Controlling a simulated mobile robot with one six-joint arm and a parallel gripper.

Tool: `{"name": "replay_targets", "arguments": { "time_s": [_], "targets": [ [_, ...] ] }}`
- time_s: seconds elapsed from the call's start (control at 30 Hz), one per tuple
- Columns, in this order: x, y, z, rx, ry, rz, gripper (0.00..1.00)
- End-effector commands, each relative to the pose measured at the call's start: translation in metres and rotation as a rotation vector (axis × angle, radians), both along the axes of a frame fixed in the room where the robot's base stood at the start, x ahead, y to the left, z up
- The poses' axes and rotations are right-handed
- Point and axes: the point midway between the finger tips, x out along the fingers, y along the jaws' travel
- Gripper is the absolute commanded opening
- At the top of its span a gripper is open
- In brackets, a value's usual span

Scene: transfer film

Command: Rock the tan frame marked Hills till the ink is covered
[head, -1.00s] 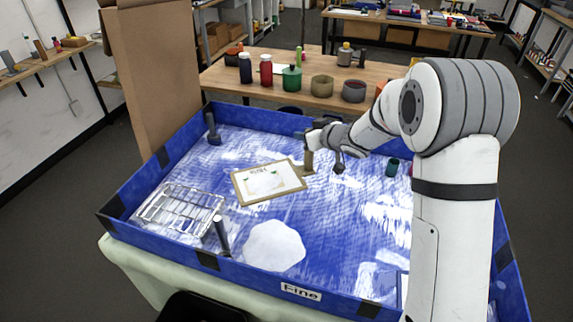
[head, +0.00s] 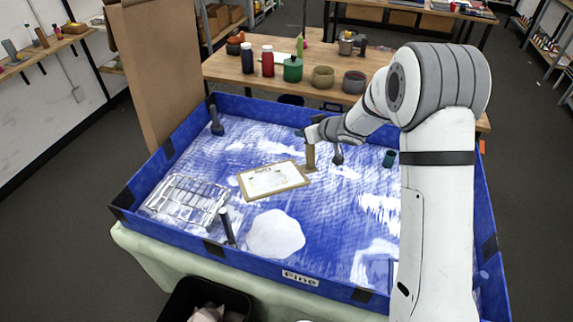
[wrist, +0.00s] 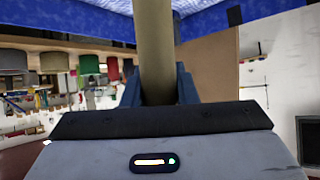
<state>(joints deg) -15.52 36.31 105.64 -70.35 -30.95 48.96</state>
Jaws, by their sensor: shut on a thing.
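The tan frame (head: 273,194) is in the middle of the blue tray in the head view. It has a pale panel with some grey and dark marks on it; the lettering is too small to read. A tan upright handle (head: 310,156) stands at its right end. My gripper (head: 312,141) is at the top of this handle and shut on it. In the wrist view the handle (wrist: 154,50) runs up between the jaws of my gripper (wrist: 156,88). The frame's panel does not show in the wrist view.
A tall cardboard sheet (head: 160,70) stands behind left.

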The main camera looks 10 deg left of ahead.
Motion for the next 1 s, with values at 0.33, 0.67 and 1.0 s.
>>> {"name": "replay_targets", "arguments": {
  "time_s": [0.33,0.67,1.0],
  "targets": [
    [0.0006,0.0005,-0.0046,0.026,-0.036,0.000,0.00],
    [-0.0001,0.0003,-0.0045,0.066,-0.096,-0.001,0.00],
    [0.0003,0.0007,-0.0042,0.111,-0.160,0.001,0.00]
  ]
}}
